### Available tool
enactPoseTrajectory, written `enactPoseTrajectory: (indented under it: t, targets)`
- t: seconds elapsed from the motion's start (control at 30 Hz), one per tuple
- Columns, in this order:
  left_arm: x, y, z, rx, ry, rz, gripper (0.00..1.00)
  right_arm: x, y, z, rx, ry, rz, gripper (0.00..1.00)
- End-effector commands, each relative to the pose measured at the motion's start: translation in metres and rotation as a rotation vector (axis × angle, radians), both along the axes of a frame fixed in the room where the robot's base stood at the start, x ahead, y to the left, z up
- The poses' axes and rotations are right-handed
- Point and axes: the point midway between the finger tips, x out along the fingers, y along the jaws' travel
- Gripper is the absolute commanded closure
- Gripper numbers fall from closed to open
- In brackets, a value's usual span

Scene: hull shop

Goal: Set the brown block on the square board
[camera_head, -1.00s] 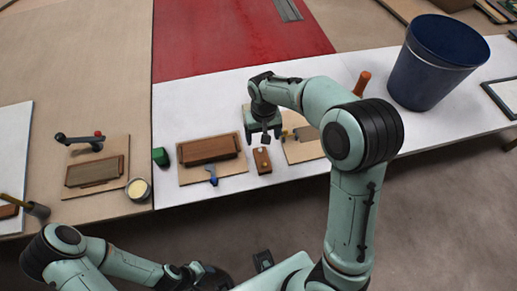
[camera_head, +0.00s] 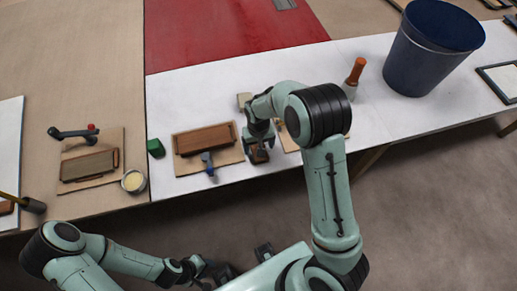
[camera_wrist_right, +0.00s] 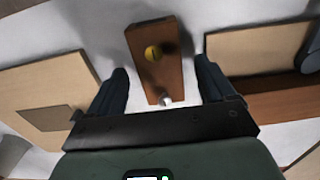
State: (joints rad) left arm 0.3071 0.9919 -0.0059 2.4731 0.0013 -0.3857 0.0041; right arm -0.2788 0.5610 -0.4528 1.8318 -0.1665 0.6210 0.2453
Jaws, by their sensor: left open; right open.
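The brown block (camera_head: 259,155) lies on the white tabletop, partly hidden under my right gripper (camera_head: 258,142). In the right wrist view the block (camera_wrist_right: 165,75) has a yellow knob and a pale knob on top. My right gripper (camera_wrist_right: 162,90) is open above it, one finger on each side, with gaps to the block. A tan board (camera_head: 290,138) right of the gripper is mostly hidden by my arm; in the wrist view it seems to be the board (camera_wrist_right: 25,80) with a darker square patch. My left gripper (camera_head: 198,270) is open, low in front of the table.
Left of the block, another tan board (camera_head: 183,168) carries a longer brown piece (camera_head: 205,138) and a blue-handled tool (camera_head: 208,163). A green object (camera_head: 156,148) stands farther left. An orange-handled tool (camera_head: 354,77) and a blue bin (camera_head: 430,50) stand to the right.

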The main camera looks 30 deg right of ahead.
Motion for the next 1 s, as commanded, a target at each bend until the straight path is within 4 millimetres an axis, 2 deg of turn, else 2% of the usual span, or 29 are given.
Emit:
enactPoseTrajectory:
  t: [0.27,0.3,0.37,0.4,0.47,0.57,0.83,1.0]
  targets:
    - [0.0,0.0,0.0,0.0,0.0,0.0,0.57,0.0,0.0,-0.005,0.001,0.0,0.001,0.17]
    - [0.0,0.0,0.0,0.0,0.0,0.0,0.57,0.0,0.0,-0.005,0.001,0.0,0.001,0.24]
    - [0.0,0.0,0.0,0.0,0.0,0.0,0.57,0.0,0.0,-0.005,0.0,0.0,0.0,0.43]
    - [0.0,0.0,0.0,0.0,0.0,0.0,0.57,0.0,0.0,-0.005,0.0,0.0,0.0,0.56]
    - [0.0,0.0,0.0,0.0,0.0,0.0,0.57,0.0,0.0,-0.005,0.0,0.0,0.0,0.76]
    - [0.0,0.0,0.0,0.0,0.0,0.0,0.57,0.0,0.0,-0.004,0.001,-0.001,0.0,0.86]
    - [0.0,0.0,0.0,0.0,0.0,0.0,0.57,0.001,0.0,-0.001,0.001,-0.002,0.0,0.86]
    - [0.001,0.0,0.002,0.0,-0.001,0.0,0.57,0.001,0.001,0.015,0.001,-0.004,0.0,0.86]
